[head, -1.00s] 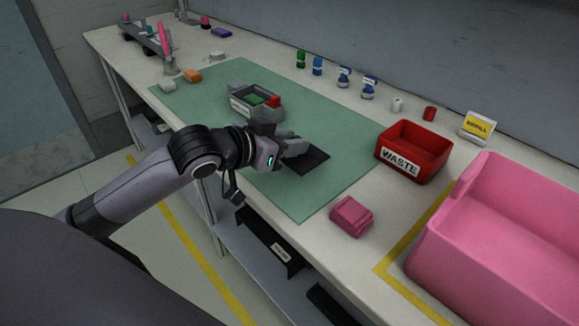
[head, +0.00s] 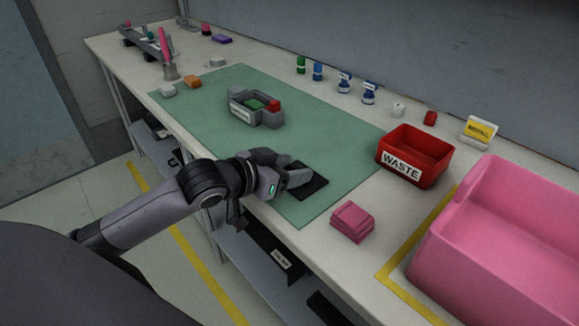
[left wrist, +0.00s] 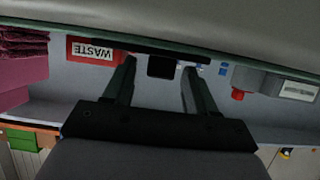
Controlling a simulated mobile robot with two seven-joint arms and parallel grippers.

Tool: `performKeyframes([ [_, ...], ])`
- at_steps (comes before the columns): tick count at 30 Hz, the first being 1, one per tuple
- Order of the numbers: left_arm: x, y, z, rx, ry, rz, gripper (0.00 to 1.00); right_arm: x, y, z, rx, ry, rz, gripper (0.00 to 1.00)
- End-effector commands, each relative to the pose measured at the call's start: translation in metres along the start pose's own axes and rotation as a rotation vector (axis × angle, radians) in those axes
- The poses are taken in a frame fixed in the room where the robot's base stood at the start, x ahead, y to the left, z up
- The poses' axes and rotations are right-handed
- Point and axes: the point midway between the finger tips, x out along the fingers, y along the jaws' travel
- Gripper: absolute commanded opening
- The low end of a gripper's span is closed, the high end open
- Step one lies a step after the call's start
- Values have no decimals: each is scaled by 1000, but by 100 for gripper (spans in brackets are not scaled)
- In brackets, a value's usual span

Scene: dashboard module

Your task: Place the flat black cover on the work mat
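The flat black cover (head: 315,187) lies on the near right part of the green work mat (head: 345,155), close to its front edge. In the left wrist view, which is upside down, the cover shows edge-on as a thin dark slab (left wrist: 150,45) against the mat, with a small black block on it (left wrist: 161,67). My left gripper (head: 298,177) is at the cover, hiding its left part in the head view. In the left wrist view its fingers (left wrist: 158,76) stand apart on both sides of the block, with gaps. My right gripper is not in view.
A grey housing (head: 240,115) with green and red parts stands on the mat. The red WASTE bin (head: 430,160), a pink block (head: 352,222) and a large pink crate (head: 500,240) are to the right. Several small bottles and caps line the back.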

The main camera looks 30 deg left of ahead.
Motion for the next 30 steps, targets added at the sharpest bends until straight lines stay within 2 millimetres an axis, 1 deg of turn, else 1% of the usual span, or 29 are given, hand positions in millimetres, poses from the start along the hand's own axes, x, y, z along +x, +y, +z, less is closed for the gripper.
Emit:
performKeyframes([
  [8,-1,0,-3,1,1,-1,56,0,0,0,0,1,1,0],
  [11,-8,-1,-2,0,-1,-1,56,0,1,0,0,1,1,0],
  [24,-66,0,-1,0,-3,0,56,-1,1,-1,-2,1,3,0],
  [30,-88,0,-1,1,-3,0,56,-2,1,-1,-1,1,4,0],
])
